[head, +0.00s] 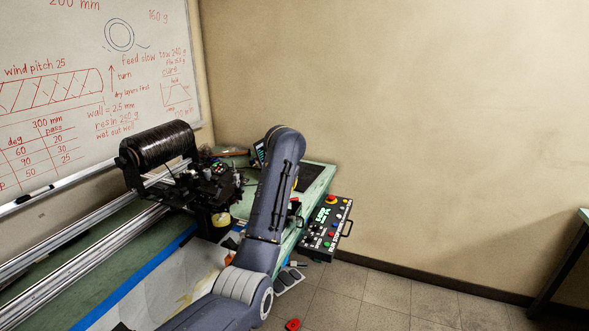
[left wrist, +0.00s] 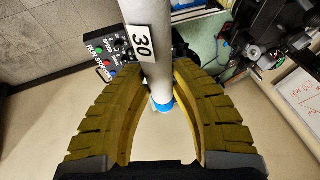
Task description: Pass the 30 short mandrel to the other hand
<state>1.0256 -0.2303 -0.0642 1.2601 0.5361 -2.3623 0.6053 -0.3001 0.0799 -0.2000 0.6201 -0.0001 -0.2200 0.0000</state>
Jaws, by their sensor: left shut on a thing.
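The 30 short mandrel (left wrist: 160,78) is a pale grey tube with a white "30" label (left wrist: 138,42) and a blue band (left wrist: 163,107) near its lower end in the left wrist view. My left gripper (left wrist: 153,65) has its two yellow ribbed fingers on either side of the tube, shut on it. The tube's upper end runs out of the picture. In the head view one grey arm of mine rises through the middle. Its gripper and the mandrel do not show there. My right gripper is in neither view.
The winding machine with a black wound cylinder (head: 158,148) and metal rails (head: 90,235) stands left of my arm. A button panel (head: 327,222) hangs at the bench's right end. A red object (head: 292,324) is low in the picture. The floor at right (head: 400,300) is clear.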

